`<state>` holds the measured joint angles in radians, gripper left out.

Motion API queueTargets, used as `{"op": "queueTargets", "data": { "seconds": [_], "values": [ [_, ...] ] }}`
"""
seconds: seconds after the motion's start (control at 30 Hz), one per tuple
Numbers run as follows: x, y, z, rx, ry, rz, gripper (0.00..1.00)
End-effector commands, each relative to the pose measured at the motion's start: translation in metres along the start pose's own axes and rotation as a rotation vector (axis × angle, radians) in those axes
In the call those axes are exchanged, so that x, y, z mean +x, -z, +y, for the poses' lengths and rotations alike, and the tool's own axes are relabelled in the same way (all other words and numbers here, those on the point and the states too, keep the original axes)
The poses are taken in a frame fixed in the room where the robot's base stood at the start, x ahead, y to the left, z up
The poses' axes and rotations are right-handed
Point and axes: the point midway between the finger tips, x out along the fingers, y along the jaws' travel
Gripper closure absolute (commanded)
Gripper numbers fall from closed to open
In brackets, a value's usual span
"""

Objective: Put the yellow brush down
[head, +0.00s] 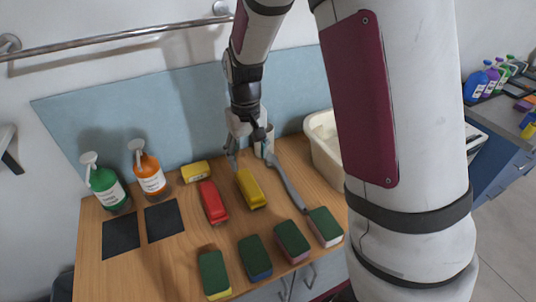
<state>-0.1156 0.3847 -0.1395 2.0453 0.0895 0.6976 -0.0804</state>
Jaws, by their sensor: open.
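The yellow brush (251,189) lies on the wooden counter in the head view, with a red brush (212,202) to its left. My gripper (250,161) is just above and behind the yellow brush's far end. Its fingers are spread apart and appear empty. Whether a finger still touches the brush is hard to tell from this view.
A long grey tool (287,186) lies right of the yellow brush, by a white cup (264,146). Several sponges (254,258) line the front. Green (106,187) and orange (149,173) bottles, black pads (164,220) and a yellow block (195,172) stand left. A white basin (321,149) is right.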

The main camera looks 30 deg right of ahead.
Motion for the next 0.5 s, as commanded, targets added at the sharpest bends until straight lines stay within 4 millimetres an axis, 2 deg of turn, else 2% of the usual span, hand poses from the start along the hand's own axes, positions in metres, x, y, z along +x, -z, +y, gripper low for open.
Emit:
{"op": "queueTargets", "data": {
  "seconds": [0.03,0.17,0.3,0.5],
  "values": [
    [-0.017,-0.004,-0.001,0.001,0.006,0.023,0.38],
    [-0.063,-0.024,-0.002,0.003,0.022,0.086,0.38],
    [-0.11,-0.054,-0.003,0.001,0.033,0.157,0.38],
    [-0.161,-0.104,-0.003,-0.002,0.037,0.259,0.38]
  ]
}}
